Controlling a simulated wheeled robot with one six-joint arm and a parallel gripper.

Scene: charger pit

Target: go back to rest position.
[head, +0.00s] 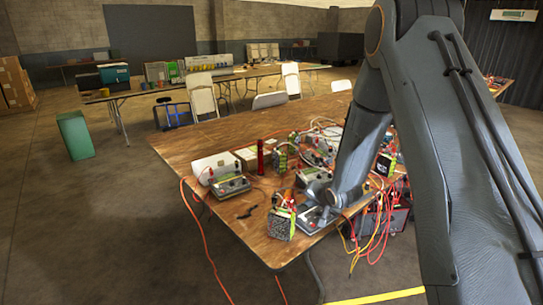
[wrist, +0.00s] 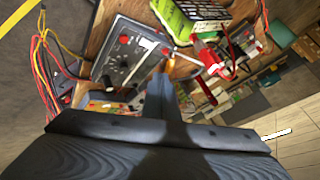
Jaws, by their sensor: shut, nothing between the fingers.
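My arm reaches down from the right in the head view to the wooden table (head: 235,208). My gripper (head: 318,200) is low over the near part of the table, close above a grey charger box (head: 311,217). In the wrist view my gripper (wrist: 168,82) shows as a narrow dark shape with its fingers together and nothing held. A grey charger (wrist: 128,58) lies just left of the fingertips there. A green battery pack (wrist: 190,14) with red clips (wrist: 208,52) lies beyond them. I cannot tell whether the fingertips touch anything.
Another battery pack (head: 280,224) stands by the near edge. More chargers (head: 229,184), a red cylinder (head: 260,157) and tangled cables crowd the table. Orange (head: 205,245) and yellow cables hang over its edges. A green bin (head: 75,136) stands left; the floor at left is clear.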

